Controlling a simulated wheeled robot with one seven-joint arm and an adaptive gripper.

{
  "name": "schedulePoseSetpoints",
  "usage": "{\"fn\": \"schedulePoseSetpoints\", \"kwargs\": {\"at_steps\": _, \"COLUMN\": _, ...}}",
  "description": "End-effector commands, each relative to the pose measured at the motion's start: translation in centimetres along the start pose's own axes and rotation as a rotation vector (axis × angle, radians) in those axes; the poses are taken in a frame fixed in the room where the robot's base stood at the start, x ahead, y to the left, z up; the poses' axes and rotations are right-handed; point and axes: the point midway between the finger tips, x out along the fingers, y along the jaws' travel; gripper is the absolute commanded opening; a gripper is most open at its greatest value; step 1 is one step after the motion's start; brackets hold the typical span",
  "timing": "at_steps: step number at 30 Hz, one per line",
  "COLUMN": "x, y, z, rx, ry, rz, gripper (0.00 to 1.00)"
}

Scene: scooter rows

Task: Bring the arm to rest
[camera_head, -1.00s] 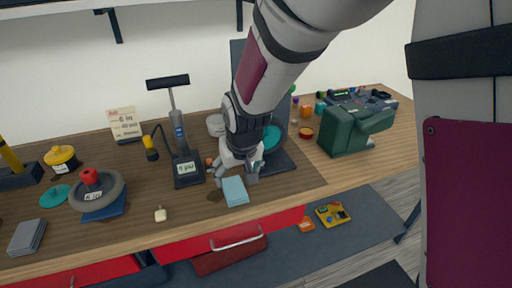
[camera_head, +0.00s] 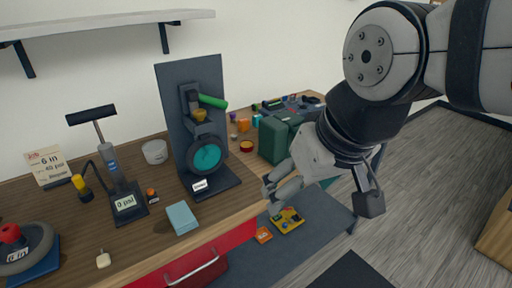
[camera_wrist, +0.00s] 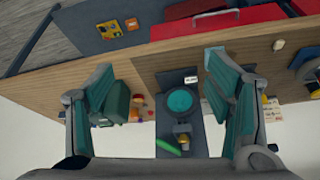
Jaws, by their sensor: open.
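My gripper (camera_head: 275,198) hangs in the air past the front edge of the wooden workbench (camera_head: 70,228), at the right of the head view. In the wrist view my gripper (camera_wrist: 163,95) shows its two teal-padded fingers spread wide, with nothing between them touching the pads. My arm is bent and raised at the right of the head view. A light blue block (camera_head: 182,218) lies on the bench, apart from my gripper. A dark stand with a teal disc (camera_head: 207,157) stands on the bench behind it.
A green case (camera_head: 275,140) stands right of the stand. A floor pump (camera_head: 118,175) and a tyre (camera_head: 25,248) are to the left. A red drawer (camera_head: 200,262) is under the bench front. A yellow tray (camera_head: 288,220) lies on the grey mat below.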

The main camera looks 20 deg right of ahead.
Motion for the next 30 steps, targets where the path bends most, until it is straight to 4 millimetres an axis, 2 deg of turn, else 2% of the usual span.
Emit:
{"fn": "schedulePoseSetpoints", "kwargs": {"at_steps": 3, "x": -1.0, "y": 0.8, "z": 1.9, "rx": 0.017, "ry": 0.009, "rz": 0.032, "gripper": 0.73}}
{"fn": "schedulePoseSetpoints", "kwargs": {"at_steps": 7, "x": -1.4, "y": 1.1, "z": 2.8, "rx": 0.022, "ry": 0.007, "rz": 0.046, "gripper": 0.73}}
{"fn": "schedulePoseSetpoints", "kwargs": {"at_steps": 30, "x": -1.4, "y": 1.1, "z": 2.8, "rx": 0.022, "ry": 0.006, "rz": 0.046, "gripper": 0.73}}
